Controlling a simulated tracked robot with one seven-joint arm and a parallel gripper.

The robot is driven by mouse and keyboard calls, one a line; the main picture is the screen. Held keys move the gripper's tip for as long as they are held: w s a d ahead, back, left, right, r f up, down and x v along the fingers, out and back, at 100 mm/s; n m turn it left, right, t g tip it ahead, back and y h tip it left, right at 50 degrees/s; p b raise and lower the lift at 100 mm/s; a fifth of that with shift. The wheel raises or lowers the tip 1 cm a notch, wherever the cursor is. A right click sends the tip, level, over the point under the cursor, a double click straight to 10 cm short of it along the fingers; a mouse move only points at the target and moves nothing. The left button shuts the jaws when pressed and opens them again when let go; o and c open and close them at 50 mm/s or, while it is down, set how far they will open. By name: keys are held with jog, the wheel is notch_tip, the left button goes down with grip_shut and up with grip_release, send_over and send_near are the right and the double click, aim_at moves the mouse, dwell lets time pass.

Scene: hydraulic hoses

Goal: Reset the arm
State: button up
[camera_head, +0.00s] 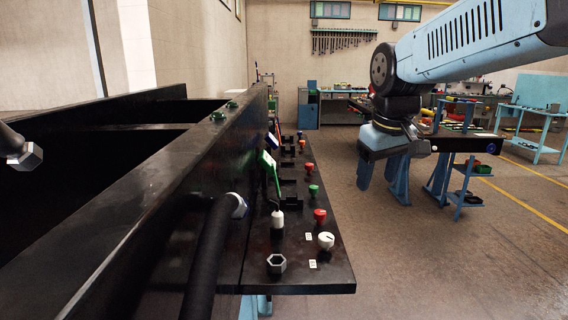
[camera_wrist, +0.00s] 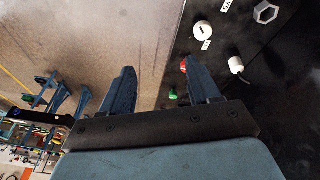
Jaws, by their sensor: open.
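My blue arm (camera_head: 480,45) reaches in from the upper right in the head view. My gripper (camera_head: 378,182) hangs from its end, pointing down, to the right of the black control panel and apart from it. In the wrist view my gripper (camera_wrist: 160,85) shows two blue fingers spread wide, with nothing between them. Beyond the fingers lie the bare floor (camera_wrist: 120,30) and the edge of the black panel (camera_wrist: 275,60).
The black panel (camera_head: 330,275) holds a hex fitting (camera_head: 276,263), a white knob (camera_head: 326,240), red knobs (camera_head: 320,214) and a green knob (camera_head: 313,190). A black hose (camera_head: 205,260) meets the panel's side wall. Blue workbenches (camera_head: 530,130) stand behind. The floor (camera_head: 440,270) at right is clear.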

jog(key=s+d+f+m+t, duration=0.1)
jog(key=s+d+f+m, duration=0.1)
jog(key=s, duration=0.3)
jog(key=s+d+f+m+t, duration=0.1)
jog(key=s+d+m, duration=0.1)
jog(key=s, duration=0.4)
jog(key=shift+d+f, duration=0.35)
jog(key=shift+s, duration=0.1)
